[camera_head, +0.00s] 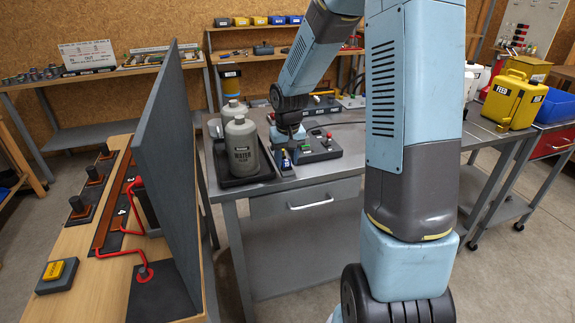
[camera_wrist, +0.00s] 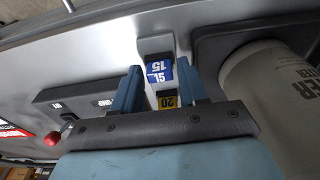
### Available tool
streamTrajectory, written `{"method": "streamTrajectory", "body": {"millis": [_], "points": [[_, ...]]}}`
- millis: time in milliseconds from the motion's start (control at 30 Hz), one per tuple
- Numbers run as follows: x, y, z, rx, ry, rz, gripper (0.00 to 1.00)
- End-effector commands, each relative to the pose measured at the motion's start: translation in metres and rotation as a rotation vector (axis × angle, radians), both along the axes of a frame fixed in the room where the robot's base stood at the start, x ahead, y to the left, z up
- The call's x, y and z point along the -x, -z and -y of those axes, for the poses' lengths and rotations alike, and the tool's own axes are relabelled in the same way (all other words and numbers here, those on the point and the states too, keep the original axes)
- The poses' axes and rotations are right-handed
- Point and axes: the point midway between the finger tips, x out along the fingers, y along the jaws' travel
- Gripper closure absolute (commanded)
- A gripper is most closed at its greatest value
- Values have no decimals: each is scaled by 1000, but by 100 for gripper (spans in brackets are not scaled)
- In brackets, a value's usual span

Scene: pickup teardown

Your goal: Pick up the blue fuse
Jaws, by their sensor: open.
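My gripper (camera_wrist: 159,70) is open, with one finger on each side of the blue fuse in the picture. I see no contact, and cannot tell how far down the fingertips reach. In the head view my gripper (camera_head: 290,140) points down at the bench, and the fuses there are too small to tell apart surely.
A grey water container (camera_head: 242,147) stands in a black tray (camera_head: 245,182), close beside the gripper; it also shows in the wrist view (camera_wrist: 265,90). A dark control box (camera_head: 321,153) with a red knob is on the other side. A grey upright panel (camera_head: 160,130) stands left.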

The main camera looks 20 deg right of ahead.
Motion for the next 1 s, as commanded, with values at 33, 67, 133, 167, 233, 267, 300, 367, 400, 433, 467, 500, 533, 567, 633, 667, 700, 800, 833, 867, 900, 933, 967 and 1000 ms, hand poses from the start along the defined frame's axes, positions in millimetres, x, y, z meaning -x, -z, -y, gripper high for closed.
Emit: {"method": "streamTrajectory", "body": {"millis": [33, 67, 133, 167, 233, 267, 300, 367, 400, 433, 467, 500, 533, 567, 633, 667, 700, 800, 833, 867, 900, 933, 967, 1000], "points": [[0, 0, 0, 0, 0, 0, 57], [0, 0, 0, 0, 0, 0, 57], [0, 0, 0, 0, 0, 0, 60], [0, 0, 0, 0, 0, 0, 63], [0, 0, 0, 0, 0, 1, 70], [0, -1, 0, 0, 0, 1, 73], [0, -1, 0, 0, 0, 1, 77], [0, -1, 0, 0, -1, 1, 82], [0, -1, 0, 0, -1, 1, 86], [0, -1, 0, 0, -1, 1, 89], [0, -1, 0, 0, -1, 1, 92], [0, -1, 0, 0, -1, 1, 96], [0, -1, 0, 0, -1, 1, 99], [0, -1, 0, 0, -1, 1, 100], [0, -1, 0, 0, -1, 1, 100], [0, -1, 0, 0, -1, 1, 100], [0, -1, 0, 0, -1, 1, 100], [0, -1, 0, 0, -1, 1, 100], [0, -1, 0, 0, -1, 1, 100], [0, -1, -1, 0, -1, 1, 100], [0, -2, -1, 0, -1, 1, 100], [0, -3, -1, 0, -1, 2, 100], [-1, -5, -1, 0, -1, 3, 100], [-1, -9, -1, 0, -2, 4, 100]]}}
